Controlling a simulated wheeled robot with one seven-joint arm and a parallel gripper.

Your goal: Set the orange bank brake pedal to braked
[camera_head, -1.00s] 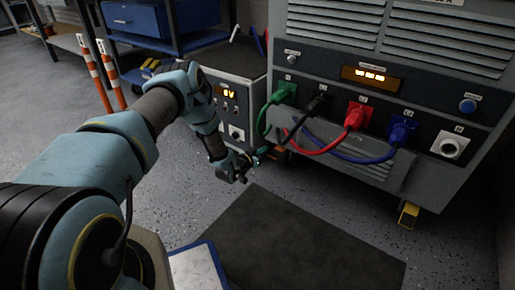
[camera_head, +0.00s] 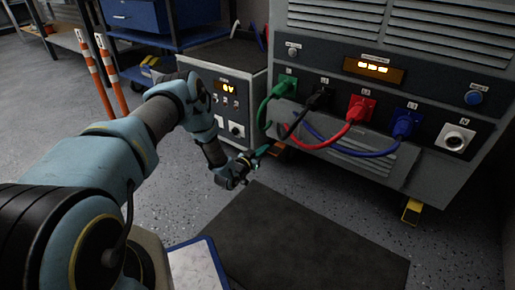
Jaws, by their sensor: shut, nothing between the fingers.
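A yellow-orange foot part (camera_head: 411,211) shows under the cabinet's front right.
Green, black, red and blue cables (camera_head: 345,137) hang in loops from the cabinet front, close above the gripper. A small grey box with a lit display (camera_head: 228,87) stands to the left. A dark mat (camera_head: 310,245) lies on the floor. Striped posts (camera_head: 88,70) stand farther left.

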